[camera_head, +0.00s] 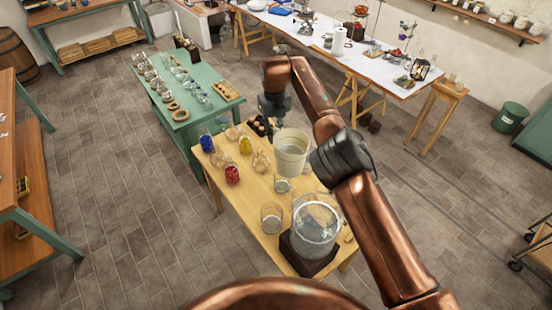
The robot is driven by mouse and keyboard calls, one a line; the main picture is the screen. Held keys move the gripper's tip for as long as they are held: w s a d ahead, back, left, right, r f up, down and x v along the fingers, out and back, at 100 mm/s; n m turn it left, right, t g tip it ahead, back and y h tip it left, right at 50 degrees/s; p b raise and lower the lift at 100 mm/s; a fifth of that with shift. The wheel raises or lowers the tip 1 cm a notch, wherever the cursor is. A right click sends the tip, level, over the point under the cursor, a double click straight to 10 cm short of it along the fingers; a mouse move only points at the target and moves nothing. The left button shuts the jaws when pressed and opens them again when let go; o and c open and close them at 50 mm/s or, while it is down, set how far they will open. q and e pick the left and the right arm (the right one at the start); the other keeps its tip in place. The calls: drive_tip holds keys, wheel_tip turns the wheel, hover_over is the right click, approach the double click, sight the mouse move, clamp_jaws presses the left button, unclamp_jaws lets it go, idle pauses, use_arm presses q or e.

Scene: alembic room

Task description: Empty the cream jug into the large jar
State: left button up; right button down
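The cream jug (291,158) is upright over the light wooden table, with its open top toward me. My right gripper (276,118) is at the jug's far left rim and appears shut on it; the fingertips are partly hidden. The large jar (315,232) is clear glass and stands on a dark square base (304,262) at the near end of the table, below and right of the jug. My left gripper is not in view.
Beside the jar stands a clear glass (271,218); another glass (282,185) shows just below the jug. Flasks with blue, yellow and red contents (232,174) stand on the table's left part. A green table (187,108) with glassware adjoins behind.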

sight(286, 152)
drive_tip(key=shift+s+d+f, duration=0.15)
drive_tip(key=shift+s, duration=0.25)
use_arm(q)
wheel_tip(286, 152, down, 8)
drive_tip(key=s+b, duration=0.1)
drive_tip(key=b, duration=0.7)
use_arm(e)
wheel_tip(286, 152, down, 13)
drive_tip(key=w, duration=0.2)
drive_tip(key=shift+s+d+r+t+y+p, duration=0.55)
drive_tip(key=shift+s+r+t+y+p, duration=0.3)
drive_tip(key=shift+r+t, duration=0.25)
drive_tip(key=shift+s+d+r+t+y+p, duration=0.55)
drive_tip(key=shift+s+r+t+y+p, duration=0.2)
drive_tip(key=shift+r+t, duration=0.35)
drive_tip(key=shift+s+d+r+t+y+p, duration=0.55)
drive_tip(key=shift+s+r+t+y+p, duration=0.2)
drive_tip(key=shift+r+t+y+p, duration=0.3)
drive_tip(key=shift+r, duration=0.25)
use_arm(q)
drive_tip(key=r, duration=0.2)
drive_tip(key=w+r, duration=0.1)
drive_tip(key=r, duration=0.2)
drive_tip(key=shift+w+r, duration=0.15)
use_arm(e)
drive_tip(key=shift+w+a, duration=0.1)
